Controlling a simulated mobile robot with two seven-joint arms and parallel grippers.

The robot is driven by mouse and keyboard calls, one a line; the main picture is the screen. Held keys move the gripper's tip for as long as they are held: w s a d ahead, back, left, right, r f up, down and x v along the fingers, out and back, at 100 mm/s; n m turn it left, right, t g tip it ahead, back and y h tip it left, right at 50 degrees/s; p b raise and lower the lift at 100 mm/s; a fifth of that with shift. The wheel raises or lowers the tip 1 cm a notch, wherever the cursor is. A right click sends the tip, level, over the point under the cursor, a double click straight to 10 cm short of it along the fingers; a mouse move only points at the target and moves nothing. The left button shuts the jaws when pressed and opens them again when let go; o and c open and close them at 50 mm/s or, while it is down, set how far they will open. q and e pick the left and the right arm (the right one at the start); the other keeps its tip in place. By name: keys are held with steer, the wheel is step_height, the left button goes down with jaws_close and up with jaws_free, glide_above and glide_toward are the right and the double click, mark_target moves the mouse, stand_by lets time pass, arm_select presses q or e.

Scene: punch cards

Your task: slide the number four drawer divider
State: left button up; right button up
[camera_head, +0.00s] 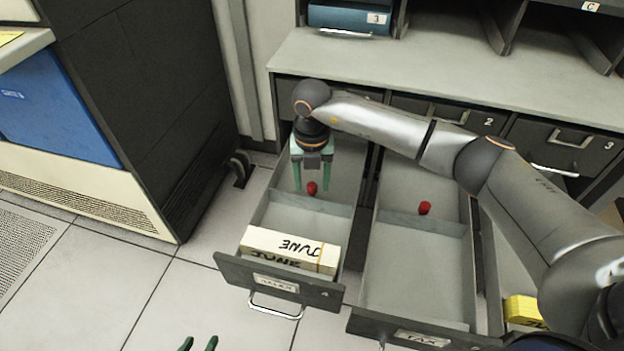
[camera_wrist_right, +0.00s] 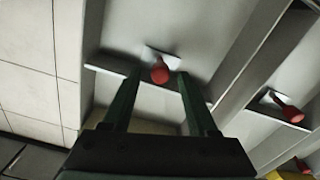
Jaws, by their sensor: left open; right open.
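In the head view, the leftmost open drawer (camera_head: 230,269) has a grey cross divider (camera_head: 335,208) with a red knob (camera_head: 311,188). The middle open drawer (camera_head: 365,320) has a similar divider (camera_head: 400,221) with a red knob (camera_head: 424,208). My right gripper (camera_head: 312,182) points down into the leftmost drawer, open around the red knob. In the right wrist view this knob (camera_wrist_right: 160,73) shows between the fingertips; contact is unclear. My left gripper (camera_head: 199,344) is open and empty at the bottom edge.
A card stack marked JUNE (camera_head: 290,250) fills the front of the leftmost drawer. A yellow stack (camera_head: 524,310) lies in the right drawer, partly hidden by my right arm. A dark cabinet (camera_head: 150,100) stands left. The floor (camera_head: 200,290) between is clear.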

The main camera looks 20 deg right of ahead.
mark_target(312, 186)
step_height(312, 186, up, 12)
steer(key=p, duration=0.1)
steer(key=shift+r+p, duration=0.25)
steer(key=shift+p, duration=0.1)
steer(key=shift+s, duration=0.1)
stand_by(0.5)
